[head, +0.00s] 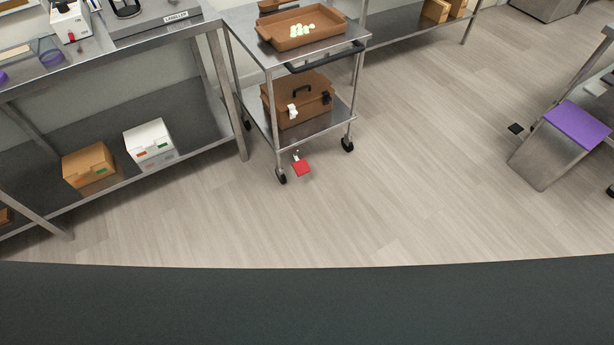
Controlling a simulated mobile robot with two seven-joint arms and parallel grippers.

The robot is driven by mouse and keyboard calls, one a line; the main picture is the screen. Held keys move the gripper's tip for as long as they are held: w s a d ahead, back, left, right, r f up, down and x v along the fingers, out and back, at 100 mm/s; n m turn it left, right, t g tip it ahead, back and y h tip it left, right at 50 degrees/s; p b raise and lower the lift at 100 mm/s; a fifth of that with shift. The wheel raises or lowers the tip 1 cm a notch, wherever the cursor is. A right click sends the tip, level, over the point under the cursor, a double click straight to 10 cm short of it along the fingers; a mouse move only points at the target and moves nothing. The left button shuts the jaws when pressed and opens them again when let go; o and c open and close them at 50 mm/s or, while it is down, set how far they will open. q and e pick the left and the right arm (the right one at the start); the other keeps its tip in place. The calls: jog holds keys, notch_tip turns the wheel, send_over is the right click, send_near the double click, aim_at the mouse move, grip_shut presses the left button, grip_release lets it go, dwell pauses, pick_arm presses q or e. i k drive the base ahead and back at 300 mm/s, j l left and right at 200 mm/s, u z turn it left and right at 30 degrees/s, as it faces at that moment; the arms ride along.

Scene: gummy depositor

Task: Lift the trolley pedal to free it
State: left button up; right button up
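The trolley (270,66) is a steel two-shelf cart on black wheels, standing right of the steel bench. Its red pedal (301,167) sticks out low at the front, close to the floor between the front wheels. Whether the pedal is raised or pressed down I cannot tell at this size. A black push handle (326,58) runs along the upper shelf's front side. Neither of my grippers shows in the head view.
A brown tray (279,38) with pale pieces sits on the trolley's top, and a brown case (309,108) on its lower shelf. The left bench holds boxes (150,144) below. A machine with a purple panel (579,124) stands at right. The floor (400,190) before the trolley is clear.

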aim_at(301, 167)
jog(key=i+l+u, duration=0.1)
jog(key=l, duration=0.45)
jog(key=i+l, duration=0.2)
jog(key=l, duration=0.3)
jog(key=i+l+u, duration=0.15)
jog(key=l, duration=0.4)
jog(key=i+l, duration=0.15)
jog(key=l, duration=0.4)
jog(key=i+l+u, duration=0.15)
jog(key=l, duration=0.4)
jog(key=l+u, duration=0.1)
jog(key=l, duration=0.45)
